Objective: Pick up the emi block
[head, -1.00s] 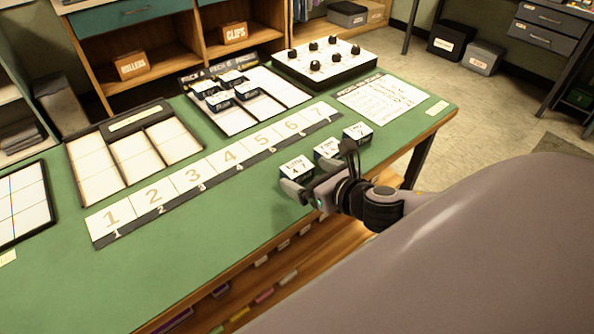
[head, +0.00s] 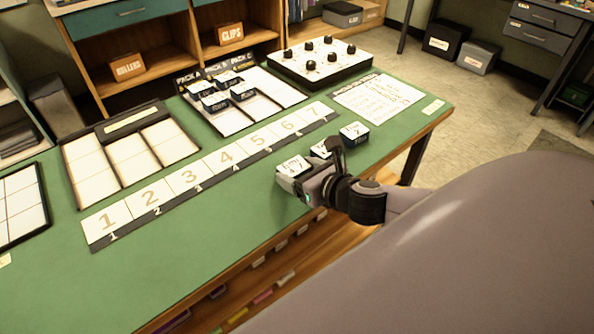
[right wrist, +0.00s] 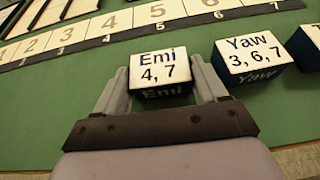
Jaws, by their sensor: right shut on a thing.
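The emi block (right wrist: 161,68) is a dark block with a white top reading "Emi 4, 7". It sits between the two fingers of my right gripper (right wrist: 163,88) in the right wrist view, and the gripper is shut on it. In the head view the emi block (head: 293,166) is at the front edge side of the green table, with my right gripper (head: 305,178) around it. I cannot tell whether it is lifted off the table. My left gripper is not in view.
The Yaw block (right wrist: 252,58) stands just right of the gripper, and another block (head: 354,131) is beyond it. A numbered strip (head: 206,174) runs behind. Trays (head: 128,150), a knob panel (head: 318,66) and a paper sheet (head: 378,100) lie farther back. The table's left front is clear.

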